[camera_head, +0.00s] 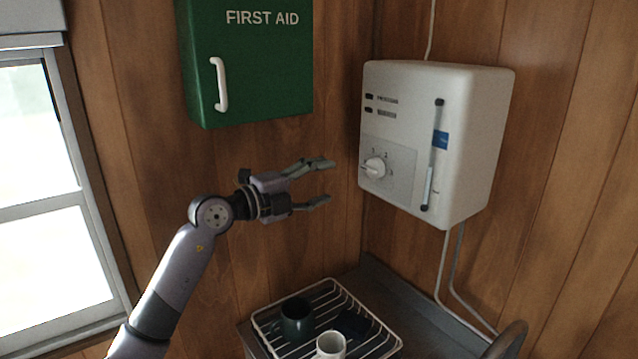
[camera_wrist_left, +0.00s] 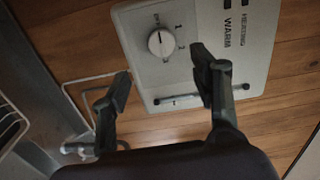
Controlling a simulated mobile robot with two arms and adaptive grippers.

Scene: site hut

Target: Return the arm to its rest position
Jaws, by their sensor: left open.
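My left arm (camera_head: 178,279) reaches in from the lower left of the head view. Its gripper (camera_head: 325,182) is raised in front of the wood wall, below the first aid cabinet and left of the white heater unit. The fingers are apart with nothing between them, pointing right toward the heater. In the left wrist view the two fingertips (camera_wrist_left: 161,84) are spread in front of the heater's face, and its dial (camera_wrist_left: 161,43) shows above and between them. The fingers look clear of the dial. My right gripper is not in view.
The white heater (camera_head: 478,130) hangs on the wall with a dial (camera_head: 376,168). A green first aid cabinet (camera_head: 262,75) is above my gripper. A wire dish rack (camera_head: 374,344) below holds a dark mug (camera_head: 296,322) and a white mug (camera_head: 331,345). A window (camera_head: 45,190) is left.

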